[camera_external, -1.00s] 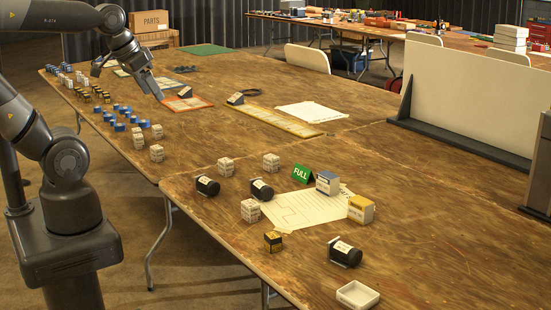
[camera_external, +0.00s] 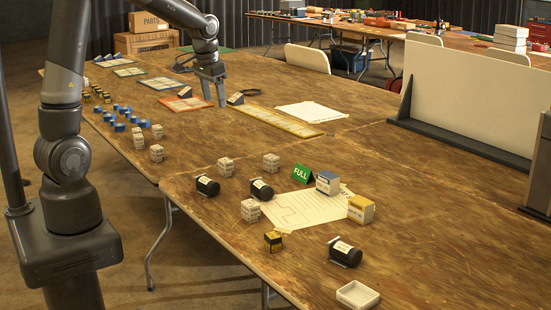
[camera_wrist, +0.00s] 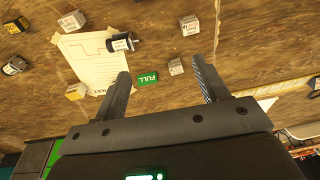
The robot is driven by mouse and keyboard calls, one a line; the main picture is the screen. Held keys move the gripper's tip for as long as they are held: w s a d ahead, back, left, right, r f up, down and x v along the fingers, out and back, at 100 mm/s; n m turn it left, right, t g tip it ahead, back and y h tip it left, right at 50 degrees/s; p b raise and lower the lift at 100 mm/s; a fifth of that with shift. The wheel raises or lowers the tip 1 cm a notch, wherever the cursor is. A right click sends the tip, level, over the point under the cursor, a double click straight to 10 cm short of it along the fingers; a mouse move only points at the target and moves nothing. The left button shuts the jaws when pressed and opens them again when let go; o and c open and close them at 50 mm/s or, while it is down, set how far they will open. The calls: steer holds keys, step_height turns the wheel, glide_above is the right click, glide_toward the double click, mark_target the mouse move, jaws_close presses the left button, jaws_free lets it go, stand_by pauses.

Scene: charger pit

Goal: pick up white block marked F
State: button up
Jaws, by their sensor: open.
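Several small white blocks with printed marks stand on the wooden table. In the external view two stand mid-table, a white block (camera_external: 226,165) and another white block (camera_external: 271,162); a white block (camera_external: 250,210) is nearer the front, and a white block (camera_external: 156,152) is among several at the left. The marks are too small for me to tell which bears F. The wrist view shows a white block (camera_wrist: 189,25) and another block (camera_wrist: 176,66). My gripper (camera_external: 213,103) is open and empty, over the table's far half, apart from these blocks. Its fingers also show in the wrist view (camera_wrist: 160,70).
A green FULL sign (camera_external: 302,174), black cylinders (camera_external: 261,190), a blue-and-white box (camera_external: 327,183) and a yellow box (camera_external: 361,209) surround a paper sheet (camera_external: 300,212). Blue pieces (camera_external: 119,127) stand at the left. A white panel (camera_external: 475,95) stands at the right.

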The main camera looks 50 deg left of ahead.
steer(key=g, duration=0.2)
glide_above(226, 160)
step_height(226, 160, down, 14)
step_height(226, 160, down, 12)
steer(key=shift+r, duration=0.2)
steer(key=shift+c, duration=0.4)
steer(key=c, duration=1)
steer(key=shift+r, duration=0.15)
